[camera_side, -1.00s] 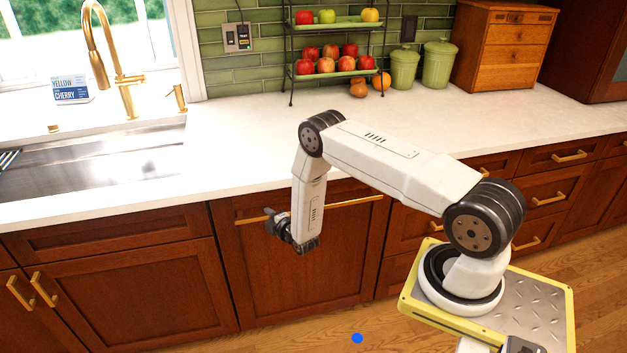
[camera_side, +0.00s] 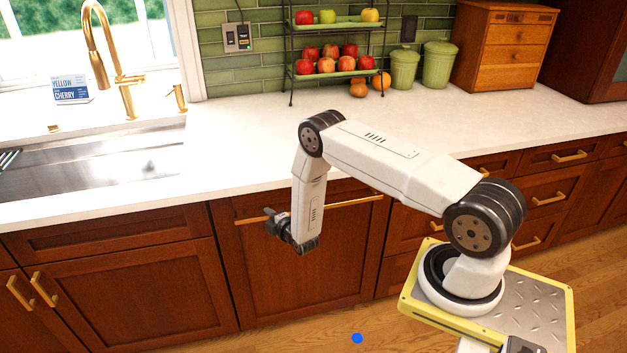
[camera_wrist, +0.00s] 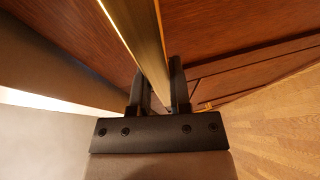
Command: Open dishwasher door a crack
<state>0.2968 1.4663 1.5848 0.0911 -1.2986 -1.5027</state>
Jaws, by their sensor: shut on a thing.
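The dishwasher door (camera_side: 262,275) is a wooden panel under the counter, and it looks flush with the cabinets beside it. A long gold bar handle (camera_side: 352,202) runs across its top. My gripper (camera_side: 272,218) is at the left part of the handle. In the wrist view, my gripper (camera_wrist: 158,88) has one dark finger on each side of the handle (camera_wrist: 138,38) and is shut on it. In the side view, my arm hides part of the handle and door.
The white countertop (camera_side: 240,165) overhangs just above the door. A sink (camera_side: 90,160) is at the left, with cabinet doors (camera_side: 130,290) below. Drawers (camera_side: 555,190) stand at the right. The wooden floor (camera_side: 300,335) in front of the door is clear.

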